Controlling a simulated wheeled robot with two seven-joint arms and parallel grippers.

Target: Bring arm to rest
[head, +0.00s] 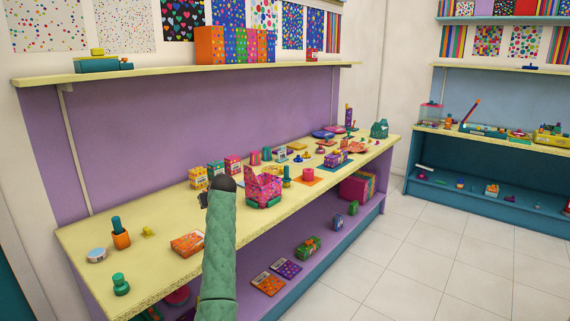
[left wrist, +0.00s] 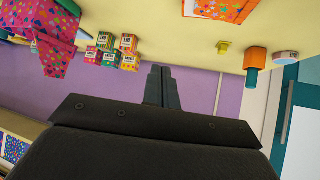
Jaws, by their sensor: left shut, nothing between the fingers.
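My left arm (head: 219,250), with a green quilted sleeve, reaches up from the bottom of the head view over the front of the yellow-topped shelf table (head: 150,270). My left gripper (head: 203,200) is dark and small there, near a pink patterned open box (head: 264,187). In the left wrist view my left gripper (left wrist: 162,72) has its two fingers together with nothing between them. That view is turned upside down, with the yellow top above and the purple back panel (left wrist: 120,88) behind the fingers. My right gripper is in neither view.
Several small boxes (head: 215,172) stand behind the gripper. An orange patterned packet (head: 187,243), an orange cup (head: 121,239), a white round tin (head: 97,255) and a green weight (head: 120,284) lie to its left. Tiled floor (head: 410,265) is clear on the right.

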